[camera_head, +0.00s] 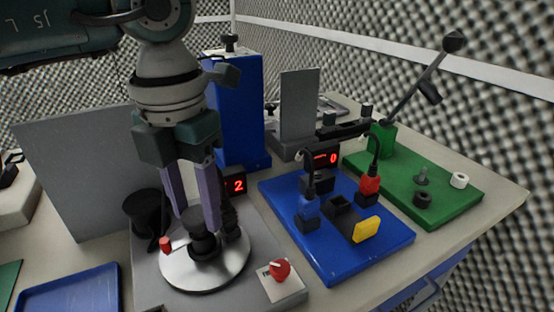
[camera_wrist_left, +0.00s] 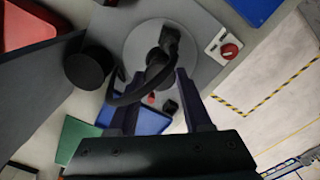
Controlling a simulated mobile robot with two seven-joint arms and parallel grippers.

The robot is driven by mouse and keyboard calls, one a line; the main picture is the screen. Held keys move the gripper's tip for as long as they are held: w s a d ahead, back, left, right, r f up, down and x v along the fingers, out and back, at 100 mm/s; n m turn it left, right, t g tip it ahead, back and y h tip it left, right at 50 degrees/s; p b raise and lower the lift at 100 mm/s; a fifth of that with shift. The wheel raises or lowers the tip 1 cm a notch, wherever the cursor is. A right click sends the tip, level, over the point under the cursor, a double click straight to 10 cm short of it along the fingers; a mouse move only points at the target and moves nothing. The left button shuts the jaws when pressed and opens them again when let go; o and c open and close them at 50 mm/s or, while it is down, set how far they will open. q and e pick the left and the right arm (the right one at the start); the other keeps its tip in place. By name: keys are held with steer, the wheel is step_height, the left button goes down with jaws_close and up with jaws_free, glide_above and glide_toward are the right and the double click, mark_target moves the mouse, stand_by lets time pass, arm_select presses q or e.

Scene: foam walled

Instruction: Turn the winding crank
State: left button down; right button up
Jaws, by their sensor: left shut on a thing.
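The winding crank (camera_head: 202,246) is a black part with a knob, mounted on a round silver disc (camera_head: 177,268) on a grey base. The disc also shows in the wrist view (camera_wrist_left: 133,42), with the black crank (camera_wrist_left: 170,38) across it. My left gripper (camera_head: 195,222) reaches down from above, its two purple fingers on either side of the crank's black knob. It is shut on the knob, which the fingers partly hide. The gripper also shows in the wrist view (camera_wrist_left: 158,78). My right gripper is not in view.
A red knob (camera_head: 280,269) sits on the base's front right corner. A small red display (camera_head: 237,186) reads 2. A black drum (camera_head: 141,208) stands left of the disc. A blue board (camera_head: 375,258) with plugs and a green board (camera_head: 462,205) with a lever lie to the right.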

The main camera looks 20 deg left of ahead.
mark_target(196, 213)
arm_select(q)
steer(key=shift+f+m+b, duration=0.15)
steer(key=shift+m+b, duration=0.4)
steer(key=shift+m, duration=1.05)
steer(key=shift+c, duration=1.7)
jaws_free()
steer(key=shift+r, duration=0.25)
step_height(196, 213, up, 10)
steer(key=shift+f, duration=0.15)
